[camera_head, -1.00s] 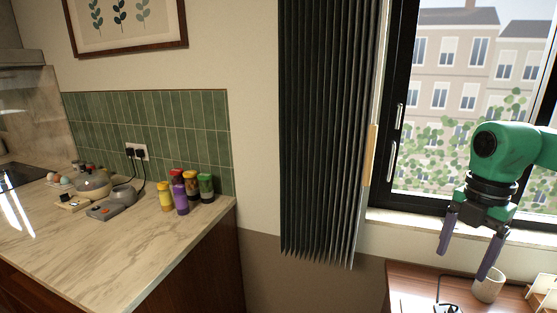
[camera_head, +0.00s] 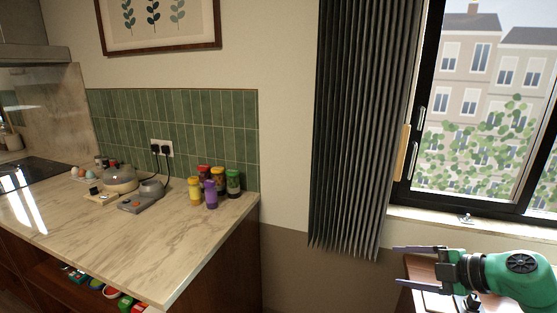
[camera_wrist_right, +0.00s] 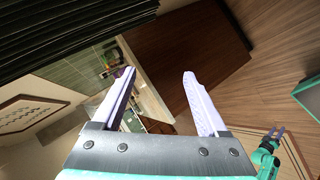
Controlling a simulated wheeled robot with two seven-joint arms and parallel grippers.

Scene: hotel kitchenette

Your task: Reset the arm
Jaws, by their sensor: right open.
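My right gripper (camera_head: 397,264) is at the lower right of the head view, below the window sill. Its two purple fingers point left, spread apart with nothing between them. In the right wrist view the same gripper (camera_wrist_right: 158,74) shows its two fingers wide apart and empty. A second green arm end with small purple fingers, my left gripper (camera_wrist_right: 276,133), shows at the lower right of the right wrist view. It is too small there to tell its opening. My left arm is outside the head view.
A dark pleated curtain (camera_head: 362,130) hangs left of my right gripper. A wooden desk (camera_head: 420,270) is partly hidden behind the gripper.

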